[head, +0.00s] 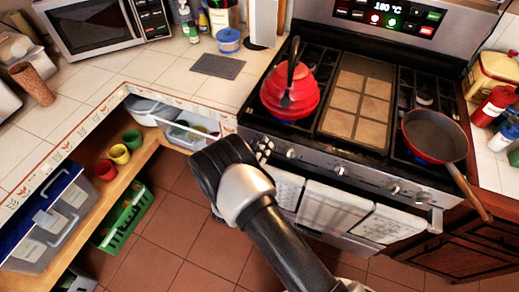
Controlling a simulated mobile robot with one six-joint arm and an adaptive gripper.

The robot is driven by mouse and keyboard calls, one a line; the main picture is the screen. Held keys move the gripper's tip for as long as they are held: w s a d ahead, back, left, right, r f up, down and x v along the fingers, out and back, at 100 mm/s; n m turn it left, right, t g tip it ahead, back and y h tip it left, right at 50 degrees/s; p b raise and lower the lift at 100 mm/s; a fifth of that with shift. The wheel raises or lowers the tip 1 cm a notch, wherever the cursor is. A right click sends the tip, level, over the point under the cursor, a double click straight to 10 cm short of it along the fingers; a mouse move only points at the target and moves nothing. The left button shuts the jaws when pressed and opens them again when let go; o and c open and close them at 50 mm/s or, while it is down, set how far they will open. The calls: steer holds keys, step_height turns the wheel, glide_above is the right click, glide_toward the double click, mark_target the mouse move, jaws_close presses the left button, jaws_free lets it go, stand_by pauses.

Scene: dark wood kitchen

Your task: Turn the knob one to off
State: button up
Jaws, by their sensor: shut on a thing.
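The stove (318,160) has a row of silver knobs along its front panel. My gripper (262,152) is at the left end of this row and is shut on the leftmost knob, taken here as knob one. My dark wrist hides most of that knob, so its angle cannot be told. Other knobs show to the right, such as the second knob (292,153), a middle knob (340,170) and a right knob (394,188). A red kettle (290,97) stands on the left burners, behind my gripper.
A red pan (436,136) sits on the right burner, its handle sticking out past the stove's front. Towels (335,208) hang on the oven handle below the knobs. An open drawer (190,130) is left of my gripper. Tiled floor (200,245) is clear.

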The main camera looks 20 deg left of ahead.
steer(key=shift+d+r+m+b, duration=0.1)
steer(key=shift+m+b, duration=0.5)
steer(key=shift+m, duration=1.5)
steer(key=shift+d+m+b, duration=0.1)
steer(key=shift+m+b, duration=0.45)
steer(key=shift+m, duration=1.55)
steer(key=o, duration=0.7)
steer(key=s, duration=1.2)
steer(key=shift+a, duration=0.45)
steer(key=shift+r, duration=0.1)
